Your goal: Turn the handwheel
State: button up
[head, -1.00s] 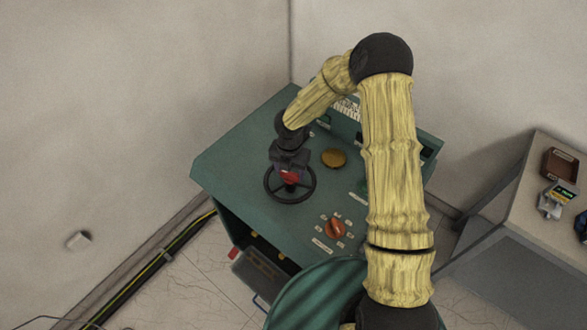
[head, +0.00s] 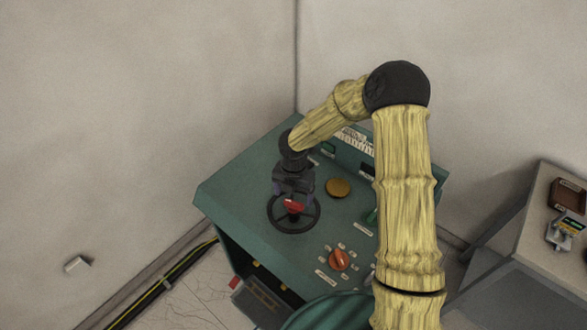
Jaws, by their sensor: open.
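The black handwheel (head: 272,224) lies flat at the left front part of the green console's sloped top. Its rim and some spokes show, and a red part (head: 293,206) shows near its middle. My gripper (head: 292,198) is directly over the wheel's centre, at the end of my yellow arm, pointing down. The jaws are open, but the fingertips are small and dark here. I cannot tell whether they touch the hub or the red part.
The green console (head: 235,188) also bears a yellow round button (head: 338,188) and an orange knob (head: 339,260) with several small labels. A side table (head: 535,205) with small devices stands at the right. Walls close in behind, and cables run along the left wall's foot.

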aim_at(295, 204)
notch_tip(295, 204, up, 14)
jog(key=b, duration=0.2)
jog(key=shift+r, duration=0.2)
dwell(0.3)
jog(key=s+d+f+m+t+b, duration=0.1)
jog(key=s+d+m, duration=0.6)
jog(key=m, duration=0.8)
jog(key=s+d+f+m+t+b, duration=0.1)
jog(key=s+d+m, duration=0.7)
jog(key=m, duration=0.8)
jog(key=shift+s+f+m+t+b, duration=0.35)
jog(key=shift+s+b, duration=0.35)
jog(key=shift+s, duration=0.4)
